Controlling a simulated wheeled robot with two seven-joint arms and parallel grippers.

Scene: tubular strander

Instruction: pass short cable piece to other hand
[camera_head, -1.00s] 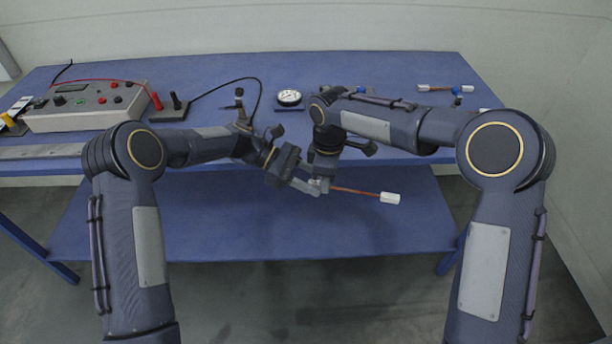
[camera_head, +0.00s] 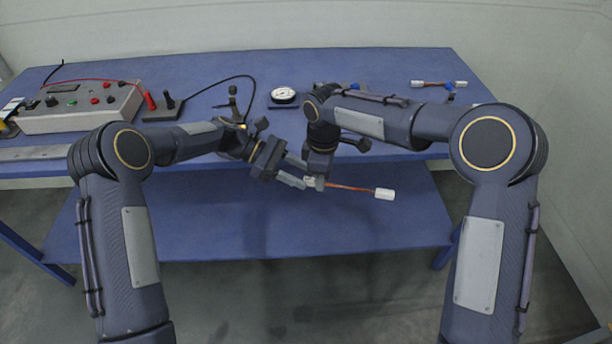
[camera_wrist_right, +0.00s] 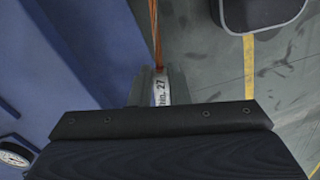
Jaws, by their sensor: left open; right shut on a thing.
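The short cable piece (camera_head: 348,187) is a copper-coloured strand with a white sleeve at its far end. My right gripper (camera_head: 315,184) points down and is shut on the cable's other end, in front of the table edge. In the right wrist view, the cable's white sleeve (camera_wrist_right: 160,90) with dark lettering sits between the right fingers, and the copper strand runs away from it. My left gripper (camera_head: 301,176) is open, its two fingers spread just left of the right gripper and close to the held end. Whether they touch that end is hard to tell.
On the blue table (camera_head: 225,88) are a grey meter box (camera_head: 80,107) with red leads, a round dial gauge (camera_head: 284,95) and another white-ended cable piece (camera_head: 438,83) on blue supports at back right. A lower blue shelf (camera_head: 200,225) lies beneath the grippers.

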